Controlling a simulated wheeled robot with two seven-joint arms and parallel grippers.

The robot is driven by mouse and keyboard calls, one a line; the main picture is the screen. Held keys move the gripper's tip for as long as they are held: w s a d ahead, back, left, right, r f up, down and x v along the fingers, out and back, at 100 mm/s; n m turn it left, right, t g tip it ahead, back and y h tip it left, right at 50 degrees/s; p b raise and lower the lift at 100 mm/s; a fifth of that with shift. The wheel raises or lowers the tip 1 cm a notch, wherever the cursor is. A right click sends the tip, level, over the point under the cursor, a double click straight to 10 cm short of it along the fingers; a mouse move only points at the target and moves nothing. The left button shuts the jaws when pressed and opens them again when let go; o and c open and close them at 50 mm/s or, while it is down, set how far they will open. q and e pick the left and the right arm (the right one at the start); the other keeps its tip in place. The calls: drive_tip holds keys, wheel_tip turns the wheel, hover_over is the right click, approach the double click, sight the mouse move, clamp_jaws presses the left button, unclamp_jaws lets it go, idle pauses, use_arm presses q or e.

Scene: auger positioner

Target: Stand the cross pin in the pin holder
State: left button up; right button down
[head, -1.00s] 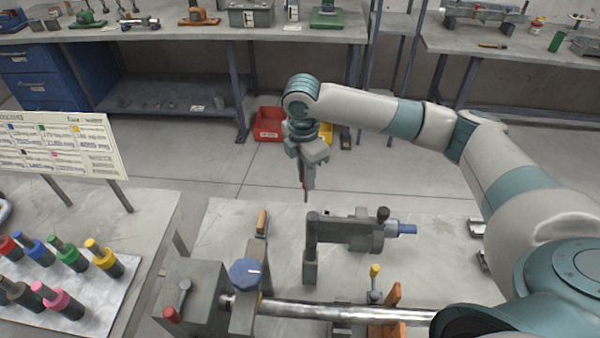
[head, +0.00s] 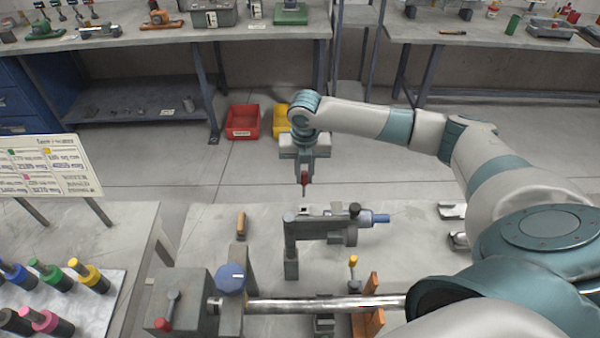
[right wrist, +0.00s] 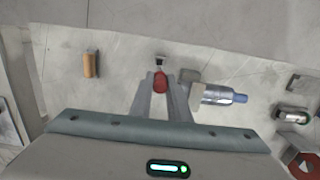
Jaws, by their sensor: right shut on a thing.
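My right gripper (head: 304,172) hangs above the bench, pointing down, shut on a slim red piece with a dark lower end, which I take for the cross pin (head: 304,179). In the right wrist view the red end of the pin (right wrist: 160,83) shows between the two fingers. Below the pin, a small block with a pale top (head: 304,209) stands by the grey clamp-like fixture; it may be the pin holder. It also shows just beyond the fingertips in the right wrist view (right wrist: 160,61). The pin's tip appears apart from it. My left gripper is out of view.
The grey fixture (head: 321,229) has a blue end (head: 380,218). A steel shaft (head: 300,305) runs across the front to a grey block with a blue knob (head: 230,278). A wooden handle (head: 241,225) lies left. Colored-top cylinders stand on the left tray (head: 105,305).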

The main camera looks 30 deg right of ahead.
sight(304, 181)
idle(0.5)
drive_tip(key=shift+r+p, duration=0.1)
drive_tip(key=shift+p, duration=0.4)
drive_tip(key=shift+f+b, duration=1.3)
drive_tip(key=shift+f, duration=1.75)
drive_tip(key=shift+p, duration=1.05)
drive_tip(key=shift+f+b, duration=1.5)
drive_tip(key=shift+f, duration=1.3)
drive_tip(key=c, duration=1.6)
unclamp_jaws()
